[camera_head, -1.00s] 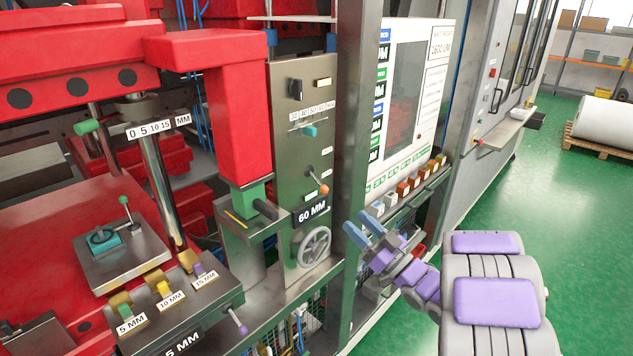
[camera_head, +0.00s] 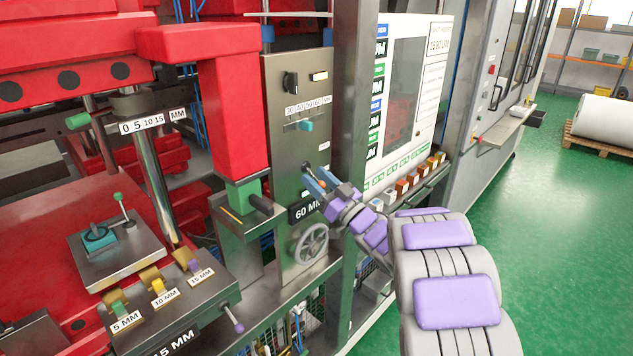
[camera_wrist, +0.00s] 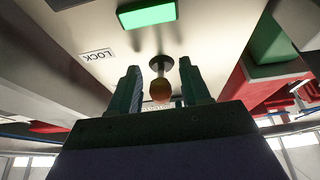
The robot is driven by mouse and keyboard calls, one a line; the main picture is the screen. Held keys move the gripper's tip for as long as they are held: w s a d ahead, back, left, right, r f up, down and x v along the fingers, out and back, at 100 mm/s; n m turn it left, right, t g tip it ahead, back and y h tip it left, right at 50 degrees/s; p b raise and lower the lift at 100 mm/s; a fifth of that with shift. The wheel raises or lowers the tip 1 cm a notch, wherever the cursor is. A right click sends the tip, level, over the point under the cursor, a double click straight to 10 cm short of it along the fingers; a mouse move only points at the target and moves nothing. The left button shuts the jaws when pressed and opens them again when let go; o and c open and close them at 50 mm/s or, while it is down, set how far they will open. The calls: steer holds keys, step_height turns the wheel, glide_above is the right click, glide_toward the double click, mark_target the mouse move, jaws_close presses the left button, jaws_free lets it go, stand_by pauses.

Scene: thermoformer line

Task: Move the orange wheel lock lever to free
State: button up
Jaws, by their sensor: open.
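The orange wheel lock lever (camera_head: 323,174) is on the grey panel above the handwheel, mostly covered by my fingers in the head view. In the wrist view its round orange knob (camera_wrist: 160,90) stands out on a short stem from a dark round base. My gripper (camera_head: 317,182) is at the panel, open, with its fingers (camera_wrist: 159,75) on either side of the knob. Small gaps show between knob and fingers, and I see no grip on it. A LOCK label (camera_wrist: 97,55) is on the panel left of the knob, upside down in the wrist view.
The handwheel (camera_head: 311,243) and the 60 MM label (camera_head: 302,212) are just below my gripper. A teal slider (camera_head: 306,125) is above it. A grey post (camera_head: 350,90) stands close on the right, and a red press arm (camera_head: 232,115) on the left.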

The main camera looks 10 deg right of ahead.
steer(key=shift+w+r, duration=0.1)
steer(key=shift+w, duration=0.1)
steer(key=shift+a, duration=0.1)
jaws_close()
stand_by(0.5)
